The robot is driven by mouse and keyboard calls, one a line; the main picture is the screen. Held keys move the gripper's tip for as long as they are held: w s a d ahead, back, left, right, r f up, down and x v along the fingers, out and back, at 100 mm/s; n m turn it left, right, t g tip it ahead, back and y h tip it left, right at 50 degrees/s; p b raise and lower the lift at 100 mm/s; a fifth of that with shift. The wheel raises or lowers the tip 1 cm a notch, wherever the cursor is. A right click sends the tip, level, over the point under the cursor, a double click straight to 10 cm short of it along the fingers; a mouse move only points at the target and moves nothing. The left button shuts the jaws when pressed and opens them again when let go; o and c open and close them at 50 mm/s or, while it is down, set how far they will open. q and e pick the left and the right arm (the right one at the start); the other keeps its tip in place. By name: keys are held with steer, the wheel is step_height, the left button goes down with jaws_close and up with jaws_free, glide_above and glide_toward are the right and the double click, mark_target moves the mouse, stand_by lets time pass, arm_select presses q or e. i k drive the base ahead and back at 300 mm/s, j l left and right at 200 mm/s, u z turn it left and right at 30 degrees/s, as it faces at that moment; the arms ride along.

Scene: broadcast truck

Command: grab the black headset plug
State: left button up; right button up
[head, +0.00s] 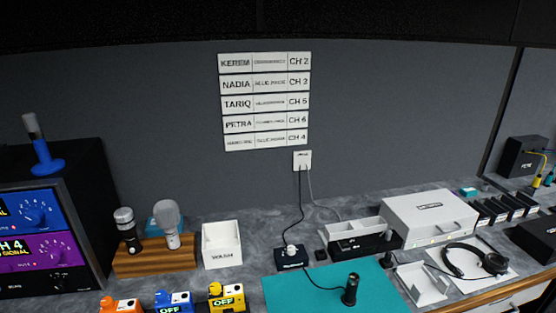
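A black upright cylinder (350,290) with a lighter top stands on the teal mat (290,295), and a thin black cable runs from it to the left. A black headset (476,262) lies on a white sheet at the right, and a dark cable runs left from it toward a small black piece (390,259) at the mat's right edge. I cannot tell for sure which of these small black pieces is the headset plug. Neither of my grippers shows in the head view.
Microphones stand in a wooden block (154,257). Orange, blue and yellow boxes line the front left. Much of the teal mat is clear.

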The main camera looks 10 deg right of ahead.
mark_target(388, 255)
steer(key=k+z, duration=0.1)
steer(key=z, duration=0.65)
steer(key=k+l+z, duration=0.1)
steer(key=z, duration=0.3)
